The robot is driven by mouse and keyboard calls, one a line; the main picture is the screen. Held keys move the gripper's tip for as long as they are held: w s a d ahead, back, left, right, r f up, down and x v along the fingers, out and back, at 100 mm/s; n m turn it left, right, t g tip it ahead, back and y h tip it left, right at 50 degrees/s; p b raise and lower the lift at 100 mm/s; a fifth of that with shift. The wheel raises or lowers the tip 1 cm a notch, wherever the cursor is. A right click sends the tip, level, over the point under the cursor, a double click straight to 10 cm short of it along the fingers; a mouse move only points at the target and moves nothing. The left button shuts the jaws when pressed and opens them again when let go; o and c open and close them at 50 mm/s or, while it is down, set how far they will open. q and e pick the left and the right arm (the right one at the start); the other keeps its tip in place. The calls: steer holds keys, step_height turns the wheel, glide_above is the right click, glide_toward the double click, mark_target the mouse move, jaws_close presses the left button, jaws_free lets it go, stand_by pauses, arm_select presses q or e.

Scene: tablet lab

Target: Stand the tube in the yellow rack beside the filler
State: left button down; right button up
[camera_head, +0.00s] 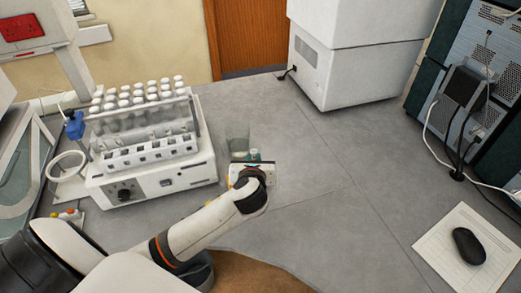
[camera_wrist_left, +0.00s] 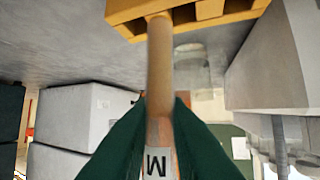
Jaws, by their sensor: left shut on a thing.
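My left gripper (camera_wrist_left: 160,108) is shut on a tube (camera_wrist_left: 159,65), a tan cylinder with a white label marked M near the fingers. The yellow rack (camera_wrist_left: 208,10) is at the top of the left wrist view. The tube's far end overlaps the rack's edge there; I cannot tell whether it is inside a slot. In the head view my left gripper (camera_head: 251,160) is over the bench, right of the white machine with rows of white-capped vials (camera_head: 150,180), which seems to be the filler. My wrist hides most of the rack and tube there. My right gripper is not in view.
A clear glass vessel (camera_head: 237,136) stands just behind my left gripper; it also shows beside the tube in the left wrist view (camera_wrist_left: 191,68). A large white appliance (camera_head: 350,60) is at the back. A black mouse (camera_head: 468,246) lies at right. The middle bench is clear.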

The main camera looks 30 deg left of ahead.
arm_select(q)
steer(key=shift+n+y, duration=0.5)
steer(key=f+b, duration=0.1)
steer(key=a+f+b, duration=0.1)
steer(key=b, duration=0.1)
steer(key=a+f+b, duration=0.1)
steer(key=b, duration=0.1)
steer(key=shift+w+a+f, duration=0.2)
steer(key=shift+a+f, duration=0.05)
steer(key=shift+f, duration=1.15)
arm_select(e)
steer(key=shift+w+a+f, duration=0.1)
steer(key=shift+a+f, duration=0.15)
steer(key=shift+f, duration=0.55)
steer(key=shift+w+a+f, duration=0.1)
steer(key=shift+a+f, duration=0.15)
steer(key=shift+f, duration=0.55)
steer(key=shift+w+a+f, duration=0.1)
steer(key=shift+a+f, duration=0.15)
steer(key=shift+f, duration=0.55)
arm_select(q)
steer(key=c, duration=1.3)
jaws_free()
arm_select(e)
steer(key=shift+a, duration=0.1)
